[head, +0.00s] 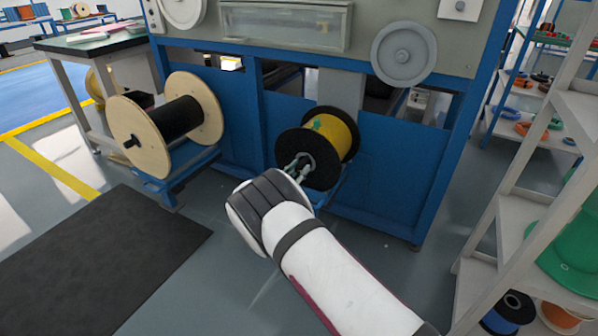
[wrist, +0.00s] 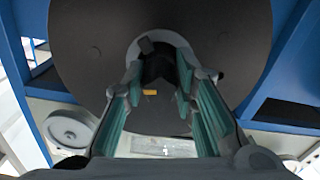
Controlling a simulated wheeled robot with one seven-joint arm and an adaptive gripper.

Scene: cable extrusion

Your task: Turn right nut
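The right spool, with yellow cable (head: 337,135) and black flanges, sits on the blue machine. In the wrist view its near flange (wrist: 85,45) fills the upper part, with a pale ring (wrist: 178,39) at its centre. The dark right nut (wrist: 157,68) stands in front of this ring. My gripper (wrist: 158,75) reaches in with its teal-padded fingers on either side of the nut. The fingers are apart, and I see no clear contact with the nut. In the head view my gripper (head: 299,165) is at the flange's centre and the nut cannot be made out.
A wooden-flanged spool with black cable (head: 176,119) sits on the left of the blue machine frame (head: 390,178). A grey shelf rack (head: 520,170) stands close on the right. A dark mat (head: 95,260) lies on the open floor at front left.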

